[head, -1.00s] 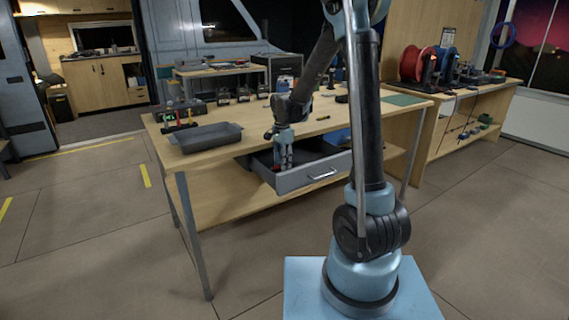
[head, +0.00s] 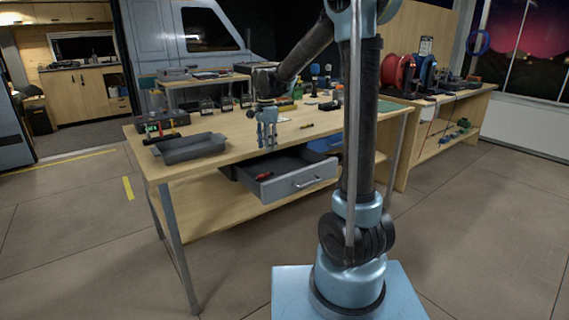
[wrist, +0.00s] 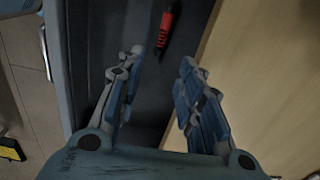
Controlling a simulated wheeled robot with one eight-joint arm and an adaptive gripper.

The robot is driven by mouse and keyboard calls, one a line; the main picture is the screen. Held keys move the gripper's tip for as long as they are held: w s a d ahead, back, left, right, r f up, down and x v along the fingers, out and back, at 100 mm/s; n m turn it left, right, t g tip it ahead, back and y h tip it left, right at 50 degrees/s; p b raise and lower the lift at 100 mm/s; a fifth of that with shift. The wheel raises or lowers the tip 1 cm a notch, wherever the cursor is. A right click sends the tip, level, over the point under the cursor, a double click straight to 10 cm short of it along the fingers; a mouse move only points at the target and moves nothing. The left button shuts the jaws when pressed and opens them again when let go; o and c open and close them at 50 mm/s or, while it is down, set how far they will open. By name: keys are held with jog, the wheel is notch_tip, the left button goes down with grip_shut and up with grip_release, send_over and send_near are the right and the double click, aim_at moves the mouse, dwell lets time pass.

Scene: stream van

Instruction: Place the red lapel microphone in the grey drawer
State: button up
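The red lapel microphone (head: 263,176) lies on the floor of the open grey drawer (head: 298,181), under the table top. In the wrist view the red microphone (wrist: 165,30) with its black end rests on the dark drawer floor, ahead of the fingertips. My gripper (head: 268,146) is above the drawer near the table's front edge. In the wrist view my gripper (wrist: 162,62) has its fingers spread apart with nothing between them. The gripper is apart from the microphone.
A grey tray (head: 190,147) stands on the table's left part. Several small devices and tools stand along the table's back. A blue drawer or bin (head: 326,142) shows to the right of the grey drawer. The table top (wrist: 270,90) borders the drawer in the wrist view.

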jog(key=s+d+f+n+t, duration=0.1)
jog(key=s+d+n, duration=0.3)
jog(key=s+d, duration=0.65)
jog(key=s+d+n+t, duration=0.1)
jog(key=s+d+n, duration=0.45)
jog(key=s, duration=0.85)
jog(key=s+d+f+n, duration=0.1)
jog(key=s+d+f, duration=0.4)
jog(key=s+f, duration=0.2)
jog(key=shift+s+f+n, duration=0.15)
jog(key=shift+s+n, duration=0.2)
jog(key=shift+s, duration=0.4)
